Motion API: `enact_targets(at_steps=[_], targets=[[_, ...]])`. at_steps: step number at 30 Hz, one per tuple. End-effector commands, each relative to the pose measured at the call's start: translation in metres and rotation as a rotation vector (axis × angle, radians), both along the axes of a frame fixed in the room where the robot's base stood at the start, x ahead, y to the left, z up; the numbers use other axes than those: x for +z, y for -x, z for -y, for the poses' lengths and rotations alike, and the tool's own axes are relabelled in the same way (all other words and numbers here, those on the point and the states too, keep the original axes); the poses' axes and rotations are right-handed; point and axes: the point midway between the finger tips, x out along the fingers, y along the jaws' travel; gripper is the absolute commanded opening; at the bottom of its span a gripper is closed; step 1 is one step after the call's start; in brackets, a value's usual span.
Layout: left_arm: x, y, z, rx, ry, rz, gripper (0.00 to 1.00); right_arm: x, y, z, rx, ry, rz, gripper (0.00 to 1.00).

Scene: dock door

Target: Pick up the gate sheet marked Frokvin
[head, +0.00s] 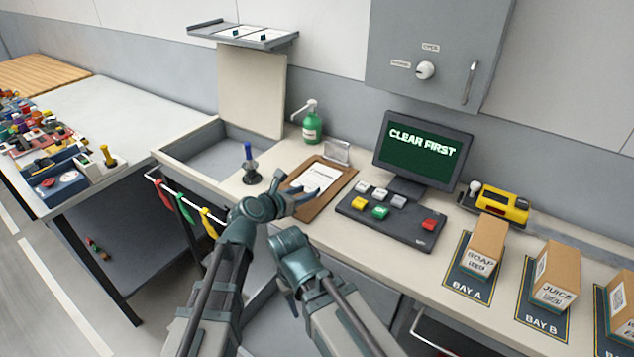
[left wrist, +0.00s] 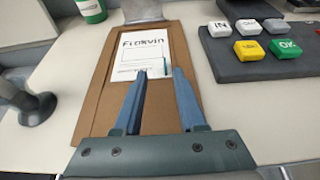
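The gate sheet (left wrist: 141,52) is a white page with the heading "Frokvin" and a small dark teal mark near its lower right. It lies on a brown clipboard (left wrist: 98,95) on the counter, and it shows in the head view as a white page (head: 316,176). My left gripper (left wrist: 160,75) is open, its two blue fingers apart over the lower edge of the sheet, with nothing seen between them. In the head view the left gripper (head: 298,197) is at the clipboard's near side. My right arm shows below it in the head view; its fingers are hard to make out.
A keypad (head: 390,217) and a screen (head: 422,150) reading "CLEAR FIRST" stand right of the clipboard. A stamp (head: 250,168) and a green bottle (head: 312,125) stand near it. Boxes sit on bay mats at the right.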

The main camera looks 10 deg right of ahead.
Motion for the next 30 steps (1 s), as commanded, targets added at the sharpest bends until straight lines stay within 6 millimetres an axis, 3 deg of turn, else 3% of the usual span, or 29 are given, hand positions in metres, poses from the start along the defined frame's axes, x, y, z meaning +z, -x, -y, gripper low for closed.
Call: enact_targets(at_steps=[13, 20, 23, 27, 30], targets=[[-0.015, -0.029, 0.039, -0.001, 0.0, 0.0, 0.4, -0.015, 0.0, 0.0, 0.0, 0.0, 0.0, 0.5], [-0.015, -0.029, 0.04, -0.001, 0.0, 0.0, 0.4, -0.014, 0.0, 0.0, 0.0, 0.0, 0.0, 0.5], [-0.015, -0.029, 0.04, -0.001, 0.0, 0.0, 0.27, -0.014, 0.0, 0.0, 0.0, 0.0, 0.0, 0.5], [-0.015, -0.029, 0.04, 0.0, 0.0, 0.0, 0.02, -0.014, 0.0, 0.0, 0.0, 0.0, 0.0, 0.5], [-0.015, -0.029, 0.04, -0.001, 0.0, 0.0, 0.0, -0.014, 0.0, 0.0, 0.0, 0.0, 0.0, 0.5]])
